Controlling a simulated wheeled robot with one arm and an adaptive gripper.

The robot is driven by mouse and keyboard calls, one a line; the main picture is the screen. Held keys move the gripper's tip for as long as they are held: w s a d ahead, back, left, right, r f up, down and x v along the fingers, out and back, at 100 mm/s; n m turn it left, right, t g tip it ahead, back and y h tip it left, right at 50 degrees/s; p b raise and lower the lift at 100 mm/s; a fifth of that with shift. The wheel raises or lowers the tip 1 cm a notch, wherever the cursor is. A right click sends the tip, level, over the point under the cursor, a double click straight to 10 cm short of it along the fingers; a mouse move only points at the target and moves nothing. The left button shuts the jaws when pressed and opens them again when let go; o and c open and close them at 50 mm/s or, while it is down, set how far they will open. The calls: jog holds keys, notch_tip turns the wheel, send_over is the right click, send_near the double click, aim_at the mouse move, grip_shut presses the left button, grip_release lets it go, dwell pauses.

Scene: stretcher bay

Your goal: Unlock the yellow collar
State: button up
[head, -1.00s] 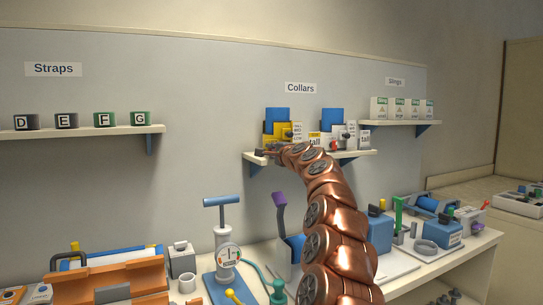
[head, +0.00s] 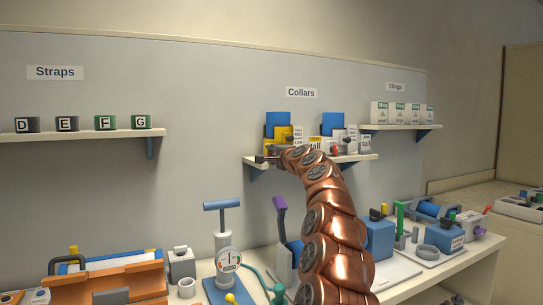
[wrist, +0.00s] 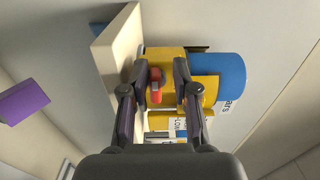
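The yellow collar (head: 283,132) stands on the left part of the shelf under the "Collars" sign, with a blue cylinder (head: 276,118) on it. In the wrist view the yellow collar (wrist: 205,88) lies ahead of my gripper (wrist: 158,68), with the blue cylinder (wrist: 218,78) to its right. A red lever (wrist: 155,88) on the collar shows between my two fingers. The fingers are apart, one on each side of the lever, with gaps visible. I cannot tell whether the fingertips touch the yellow body. In the head view my arm partly hides the collar's lower part.
The collar shelf (head: 360,157) runs close beside my left finger in the wrist view, where its board (wrist: 110,48) shows. A second blue-topped collar (head: 333,122) stands to the right. Below is a crowded bench with a pump (head: 222,240) and a purple-ended handle (head: 280,203).

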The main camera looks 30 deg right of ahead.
aim_at(272, 154)
jog(key=shift+o, duration=0.6)
jog(key=shift+d+f, duration=0.1)
jog(key=shift+f, duration=0.1)
jog(key=shift+w+f, duration=0.1)
jog(key=shift+s, duration=2)
jog(key=shift+s+a, duration=0.25)
jog(key=shift+s, duration=1.8)
